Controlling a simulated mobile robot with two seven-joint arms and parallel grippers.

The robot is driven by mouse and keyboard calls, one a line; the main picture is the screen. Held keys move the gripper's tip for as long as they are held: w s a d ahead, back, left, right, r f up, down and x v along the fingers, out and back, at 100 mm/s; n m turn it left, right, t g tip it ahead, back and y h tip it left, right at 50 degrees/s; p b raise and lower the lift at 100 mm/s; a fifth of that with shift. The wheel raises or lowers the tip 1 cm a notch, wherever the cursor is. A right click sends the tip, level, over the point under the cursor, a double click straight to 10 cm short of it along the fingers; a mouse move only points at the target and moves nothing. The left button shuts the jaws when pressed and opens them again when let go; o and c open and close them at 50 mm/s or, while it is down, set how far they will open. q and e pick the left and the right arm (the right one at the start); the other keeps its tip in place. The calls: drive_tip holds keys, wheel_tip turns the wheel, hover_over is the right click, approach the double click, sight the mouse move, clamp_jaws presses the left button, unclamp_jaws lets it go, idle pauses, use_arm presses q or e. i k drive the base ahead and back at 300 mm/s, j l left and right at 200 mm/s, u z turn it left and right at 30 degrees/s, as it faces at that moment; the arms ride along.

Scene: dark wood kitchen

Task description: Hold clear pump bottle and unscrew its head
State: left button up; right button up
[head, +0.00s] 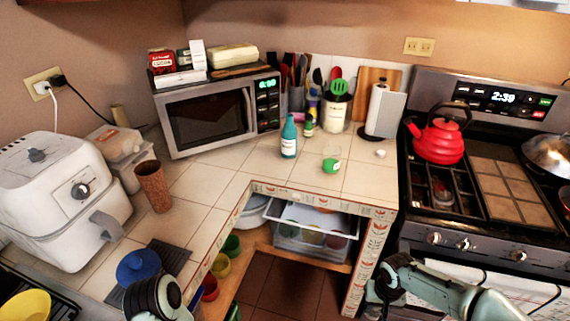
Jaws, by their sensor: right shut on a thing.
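A teal bottle (289,137) with a narrow neck stands upright on the tiled counter, in front of the utensils. It looks coloured rather than clear, and I cannot make out a pump head on it. My right gripper (379,287) is low at the right, by the end of the counter near the stove front. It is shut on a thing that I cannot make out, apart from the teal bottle. Part of my left arm shows at the bottom left; its gripper is not in view.
A green-and-white item (331,165) and a small white piece (380,153) lie on the counter. A microwave (220,113) stands behind, an air fryer (60,190) left. A red kettle (438,138) sits on the stove. A clear drawer (312,222) is under the counter. Counter around the bottle is mostly free.

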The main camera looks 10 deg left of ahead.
sight(332, 152)
drive_tip(key=l+u, duration=0.1)
drive_tip(key=u, duration=1.25)
drive_tip(key=l, duration=0.45)
drive_tip(key=i+l, duration=0.15)
drive_tip(key=l, duration=0.35)
drive_tip(key=u, duration=0.05)
